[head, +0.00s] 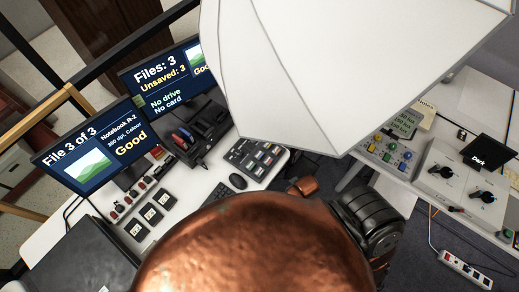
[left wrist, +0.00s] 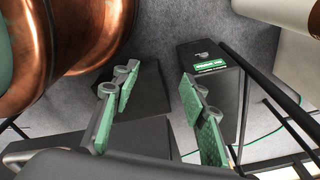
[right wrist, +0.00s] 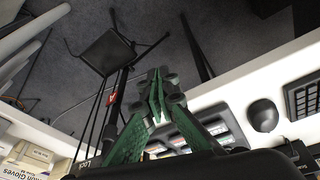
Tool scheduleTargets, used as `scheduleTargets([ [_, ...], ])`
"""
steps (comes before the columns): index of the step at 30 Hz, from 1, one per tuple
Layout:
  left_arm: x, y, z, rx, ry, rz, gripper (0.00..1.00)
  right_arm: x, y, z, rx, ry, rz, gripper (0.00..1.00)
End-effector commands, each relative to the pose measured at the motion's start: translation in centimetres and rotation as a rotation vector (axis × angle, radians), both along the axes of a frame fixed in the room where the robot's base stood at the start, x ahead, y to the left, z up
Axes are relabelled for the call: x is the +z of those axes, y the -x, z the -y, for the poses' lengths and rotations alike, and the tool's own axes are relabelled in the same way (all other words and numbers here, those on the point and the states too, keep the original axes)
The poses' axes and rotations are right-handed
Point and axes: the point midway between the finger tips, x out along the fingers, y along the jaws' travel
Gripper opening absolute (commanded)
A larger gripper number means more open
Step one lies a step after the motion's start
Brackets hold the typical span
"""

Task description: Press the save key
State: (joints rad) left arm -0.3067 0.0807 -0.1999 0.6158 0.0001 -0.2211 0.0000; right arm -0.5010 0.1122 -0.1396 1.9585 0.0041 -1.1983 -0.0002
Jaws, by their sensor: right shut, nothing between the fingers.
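A key panel (head: 258,157) with several light and dark keys lies at the desk's front right in the head view; I cannot read which is the save key. In the right wrist view the key panel (right wrist: 222,128) is partly hidden behind my right gripper (right wrist: 158,84), which is shut and empty. I cannot tell its height over the keys. My left gripper (left wrist: 160,78) is open and empty, away from the desk, above dark boxes. The left screen (head: 92,148) reads "File 3 of 3" and "Good". The back screen (head: 165,77) reads "Files: 3", "Unsaved: 3", "No drive", "No card".
A mouse (head: 238,181) lies left of the key panel. A white umbrella-like panel (head: 330,70) covers much of the head view. A second table with a button box (head: 390,152) and a knob box (head: 465,182) stands at right. Black boxes (left wrist: 212,85) show below my left gripper.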

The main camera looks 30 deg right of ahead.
Motion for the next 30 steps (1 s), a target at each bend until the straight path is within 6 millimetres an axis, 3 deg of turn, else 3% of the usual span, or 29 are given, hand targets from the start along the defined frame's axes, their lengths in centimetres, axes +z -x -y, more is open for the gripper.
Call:
scheduleTargets([
  [1,1.8,-0.2,0.0,0.0,0.0,0.002,0.4,3.5,-0.2,0.1,-0.004,0.001,0.011,0.0],
  [6,3.8,-0.8,0.0,-0.001,0.0,0.01,0.4,9.6,-0.5,0.3,-0.02,0.002,0.032,0.0],
  [14,6.4,-1.4,0.0,-0.002,0.001,0.018,0.4,16.3,-1.3,0.5,-0.06,-0.004,0.073,0.0],
  [18,8.0,-1.4,0.0,-0.002,0.001,0.019,0.4,19.3,-2.5,0.6,-0.11,-0.019,0.115,0.0],
  [23,9.0,-1.3,0.0,-0.002,0.001,0.018,0.4,20.1,-6.1,0.6,-0.218,-0.063,0.193,0.0],
  [30,9.3,-1.2,0.1,-0.002,0.001,0.015,0.4,17.2,-12.0,0.3,-0.38,-0.155,0.302,0.0],
])
